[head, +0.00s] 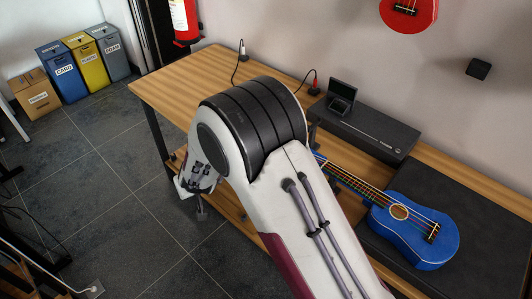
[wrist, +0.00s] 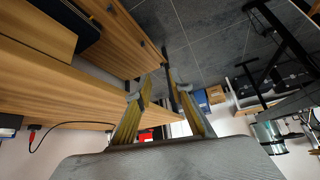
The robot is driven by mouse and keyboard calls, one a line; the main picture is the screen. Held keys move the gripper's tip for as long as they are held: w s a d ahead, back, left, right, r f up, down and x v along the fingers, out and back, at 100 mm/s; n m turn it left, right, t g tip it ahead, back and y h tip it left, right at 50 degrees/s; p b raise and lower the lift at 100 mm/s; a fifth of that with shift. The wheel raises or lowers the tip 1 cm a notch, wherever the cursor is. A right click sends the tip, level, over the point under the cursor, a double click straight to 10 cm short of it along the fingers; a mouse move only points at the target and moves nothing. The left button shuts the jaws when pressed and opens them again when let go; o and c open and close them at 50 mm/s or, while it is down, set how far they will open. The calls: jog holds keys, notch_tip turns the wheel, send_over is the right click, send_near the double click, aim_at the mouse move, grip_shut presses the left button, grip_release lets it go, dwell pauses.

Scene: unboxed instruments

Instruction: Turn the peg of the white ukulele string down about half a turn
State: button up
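A blue ukulele (head: 422,245) lies face up on a dark mat. Its neck (head: 352,182) runs up and left and passes behind my arm. The headstock and the pegs, including the white string's peg, are hidden there. Coloured strings show along the neck, but I cannot pick out the white one. In the wrist view my gripper (wrist: 159,85) shows two fingers apart with nothing between them. They face the floor and the bench's side, and no ukulele shows there. In the head view my arm largely hides the gripper.
The wooden bench (head: 192,72) carries the dark mat (head: 486,210) and a long black case (head: 372,130) with a small device (head: 342,96). Two cabled plugs stand near the wall. A red ukulele (head: 408,12) hangs above. Several bins stand far left on open floor.

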jog(key=w+d+f+n+t+h, duration=0.1)
jog(key=w+d+f+t+h, duration=0.45)
jog(key=w+f, duration=0.3)
jog(key=s+d+r+n+h, duration=0.1)
jog(key=s+d+r+h, duration=0.2)
jog(key=d+r+h, duration=0.8)
jog(key=shift+s+r+n, duration=0.25)
jog(key=shift+s+n, duration=0.05)
jog(key=shift+n, duration=0.1)
jog(key=shift+w+d, duration=0.1)
jog(key=shift+d, duration=0.05)
jog(key=x, duration=0.7)
jog(key=shift+w+d, duration=0.2)
jog(key=shift+d, duration=0.05)
jog(key=shift+r, duration=0.1)
grip_shut()
